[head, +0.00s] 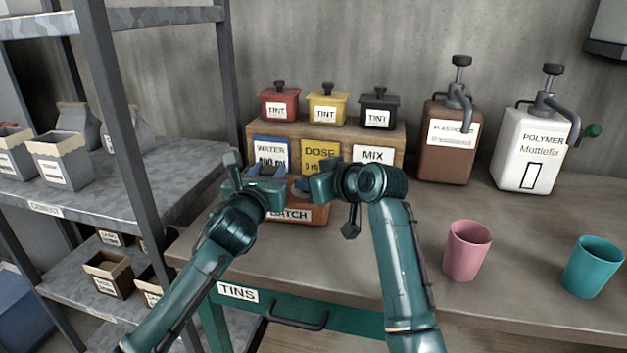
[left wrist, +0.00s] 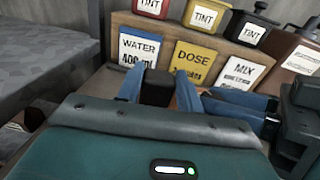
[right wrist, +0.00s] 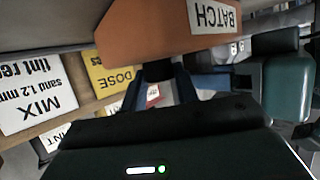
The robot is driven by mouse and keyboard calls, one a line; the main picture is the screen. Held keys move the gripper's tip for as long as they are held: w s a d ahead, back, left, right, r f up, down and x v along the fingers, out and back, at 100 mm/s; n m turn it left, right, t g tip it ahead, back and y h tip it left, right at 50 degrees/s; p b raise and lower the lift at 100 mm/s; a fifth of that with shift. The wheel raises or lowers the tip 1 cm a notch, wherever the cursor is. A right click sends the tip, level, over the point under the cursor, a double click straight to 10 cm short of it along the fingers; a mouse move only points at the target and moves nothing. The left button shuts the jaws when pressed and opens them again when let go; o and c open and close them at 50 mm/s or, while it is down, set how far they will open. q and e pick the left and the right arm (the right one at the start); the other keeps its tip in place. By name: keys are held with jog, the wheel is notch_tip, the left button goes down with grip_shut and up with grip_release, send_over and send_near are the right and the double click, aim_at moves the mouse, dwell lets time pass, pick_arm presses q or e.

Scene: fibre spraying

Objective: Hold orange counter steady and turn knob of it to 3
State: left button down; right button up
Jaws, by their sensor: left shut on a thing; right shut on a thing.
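The orange counter (head: 320,213) with a BATCH label stands on the bench in front of the wooden rack. In the right wrist view it shows upside down (right wrist: 150,32). My left gripper (head: 267,175) is at the counter's upper left, its blue fingers shut on a dark part (left wrist: 157,86). My right gripper (head: 308,187) is at the counter's upper right, its fingers shut on a dark part next to the orange body (right wrist: 157,72). The grippers cover most of the counter's top. The knob's setting and any numbers are hidden.
The rack (head: 400,135) behind holds WATER, DOSE and MIX cards and red, yellow and black tint tins. Brown (head: 445,155) and white (head: 525,165) pump jugs stand right of it. Pink (head: 467,250) and teal (head: 593,267) cups stand front right. Metal shelving (head: 120,120) is close at left.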

jog(key=shift+a+m+t+h, duration=0.1)
jog(key=shift+m+t+h, duration=0.5)
jog(key=shift+m+h, duration=0.5)
jog(key=o, duration=1)
jog(key=shift+s, duration=0.1)
jog(key=v, duration=1.2)
jog(key=shift+f, duration=0.1)
